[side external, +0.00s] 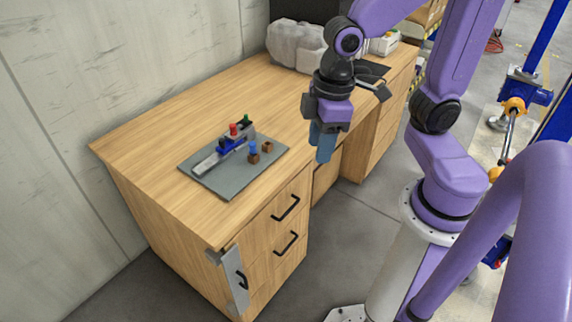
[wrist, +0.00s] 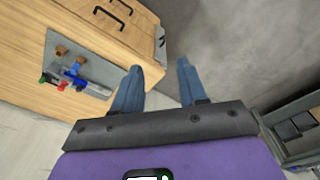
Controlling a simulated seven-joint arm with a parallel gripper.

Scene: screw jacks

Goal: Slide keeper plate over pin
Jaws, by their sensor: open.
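A grey board (side external: 216,184) lies on the wooden desk and also shows in the wrist view (wrist: 93,72). On it is a small assembly with a long light grey bar (side external: 207,163), a blue part (side external: 228,144), a red knob (side external: 233,130) and a green knob (side external: 247,118). Beside it stands a brown block with a blue piece (side external: 253,148) on top, and another brown block (side external: 267,146). I cannot tell which part is the keeper plate or the pin. My gripper (side external: 322,148) is open and empty, right of the board, beyond the desk's front edge; its fingers also show in the wrist view (wrist: 159,67).
The desk (side external: 180,128) has drawers with black handles (side external: 286,208) at its front. A translucent wrapped bundle (side external: 295,45) and a white box (side external: 383,44) stand toward its back. The desktop around the board is clear. A wall (side external: 60,120) runs along the left.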

